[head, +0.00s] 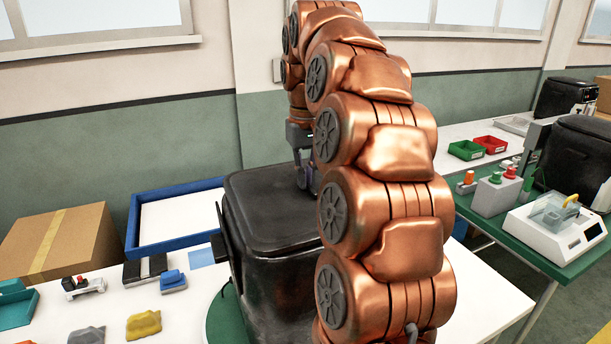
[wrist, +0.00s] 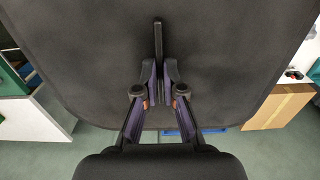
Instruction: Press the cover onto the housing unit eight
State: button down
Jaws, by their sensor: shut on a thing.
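The dark cover (head: 265,190) lies flat on top of the black housing unit (head: 280,285) in the head view. I cannot tell whether it is fully seated, since my arm hides the right side. The cover (wrist: 230,60) fills most of the wrist view as a broad dark panel. A thin upright black grip bar (wrist: 158,35) stands out from its middle. My gripper (wrist: 160,75) is shut on this bar, with one finger on each side. In the head view my gripper (head: 303,178) is over the cover, partly hidden by my arm.
The housing stands on a green round plate (head: 216,318) on a white table. A blue-rimmed tray (head: 132,228), a cardboard box (head: 60,240) and small parts lie left. On the right, a green table (head: 540,270) holds a button box (head: 495,193) and a white device (head: 550,235).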

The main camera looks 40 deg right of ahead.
jog(key=shift+f, duration=0.2)
dwell(0.4)
jog(key=c, duration=1.2)
grip_release()
jog(key=o, duration=0.3)
jog(key=shift+r, duration=0.15)
